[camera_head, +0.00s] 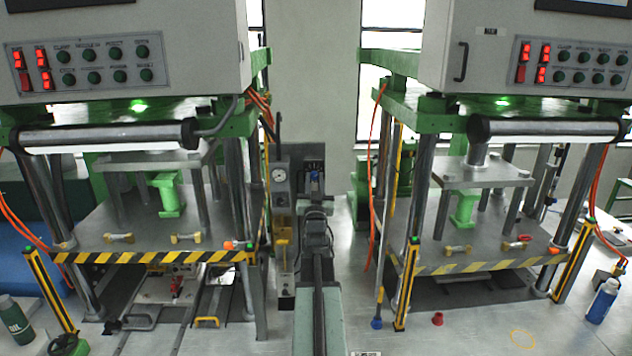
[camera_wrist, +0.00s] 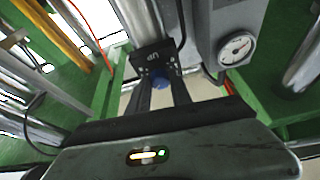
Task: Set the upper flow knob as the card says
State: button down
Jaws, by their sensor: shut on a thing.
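A blue knob (camera_wrist: 166,82) sits below a black block marked with white letters (camera_wrist: 154,62) in the wrist view. My gripper (camera_wrist: 160,90) has its two dark fingers on either side of this knob and is shut on it. In the head view my gripper (camera_head: 316,208) is at the column between the two presses, in front of a dark fitting with a bit of blue (camera_head: 315,172). The fingers and arm hide much of this fitting. The knob's setting cannot be read. I cannot make out a readable card.
A grey box with a round gauge (camera_head: 279,176) stands just left of my gripper; the gauge (camera_wrist: 236,48) is close on the right in the wrist view. Press platforms with striped edges (camera_head: 155,257) flank my arm. An orange hose (camera_head: 375,180) hangs at right.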

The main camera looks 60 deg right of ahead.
jog(key=shift+m+g+h, duration=0.3)
jog(key=shift+m+g, duration=0.2)
jog(key=shift+m, duration=0.6)
jog(key=c, duration=1.2)
grip_release()
jog(key=shift+o, duration=0.2)
jog(key=shift+a, duration=0.1)
